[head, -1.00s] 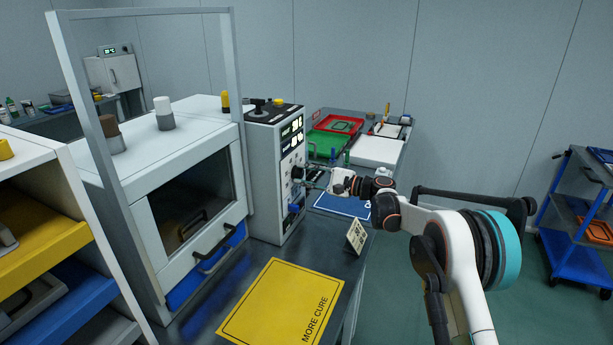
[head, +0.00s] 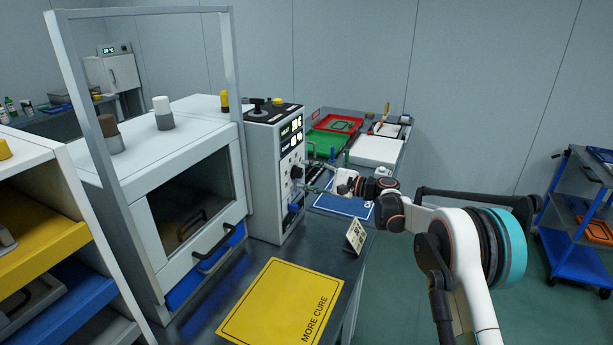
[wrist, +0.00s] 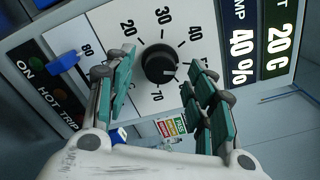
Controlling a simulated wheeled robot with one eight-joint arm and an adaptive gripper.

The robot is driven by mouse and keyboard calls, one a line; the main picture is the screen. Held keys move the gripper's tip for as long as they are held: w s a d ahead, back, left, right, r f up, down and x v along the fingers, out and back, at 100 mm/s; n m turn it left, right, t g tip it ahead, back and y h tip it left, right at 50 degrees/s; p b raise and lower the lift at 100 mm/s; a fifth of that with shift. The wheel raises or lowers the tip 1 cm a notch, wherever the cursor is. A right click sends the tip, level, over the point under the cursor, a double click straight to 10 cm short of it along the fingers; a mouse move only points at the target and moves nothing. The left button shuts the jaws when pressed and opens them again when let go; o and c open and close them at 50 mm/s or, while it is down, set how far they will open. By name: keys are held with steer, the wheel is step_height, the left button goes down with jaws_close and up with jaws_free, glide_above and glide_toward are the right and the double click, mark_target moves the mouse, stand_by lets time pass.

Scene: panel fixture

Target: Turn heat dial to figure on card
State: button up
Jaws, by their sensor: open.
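The black round dial (wrist: 160,66) sits on a white panel plate with figures around it; 20, 30, 40 and 70 are readable, others are partly hidden by my fingers. A pale mark shows on the dial's right side. My gripper (wrist: 164,72) is open, its green-padded fingers to either side of the dial, apart from it in the picture. In the head view my gripper (head: 322,181) is just right of the panel and the dial (head: 297,172) shows beside it. The small card (head: 356,235) stands on the bench; its figure is too small to read.
The displays read 40 % (wrist: 241,43) for lamp and 20 C (wrist: 283,52) above. A blue lever (wrist: 63,62) is left of the dial. A yellow mat (head: 283,303) lies in front; red (head: 340,125) and green trays (head: 325,144) stand behind.

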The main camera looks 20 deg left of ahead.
steer(key=d, duration=1.1)
steer(key=shift+s, duration=0.4)
steer(key=shift+a, duration=0.1)
steer(key=shift+r, duration=0.1)
steer(key=s+d+r+n+t+h, duration=0.2)
steer(key=s+d+r+h, duration=0.35)
steer(key=s+d, duration=0.35)
steer(key=s+d+r+n+t+h, duration=0.15)
steer(key=s+d+r+h, duration=0.25)
steer(key=s+d+r, duration=0.4)
steer(key=s+d+f+n+h, duration=0.1)
steer(key=s+d+f+h, duration=0.1)
steer(key=s+d, duration=0.5)
steer(key=s+d+f+n+t+h, duration=0.1)
steer(key=s+d+f+h, duration=0.2)
steer(key=s+d, duration=0.4)
steer(key=s+d+f+n+t+h, duration=0.1)
steer(key=s+d+f+h, duration=0.2)
steer(key=s+d, duration=0.4)
steer(key=s+f, duration=0.1)
steer(key=s, duration=0.6)
steer(key=shift+d+n, duration=0.2)
steer(key=shift+n, duration=0.15)
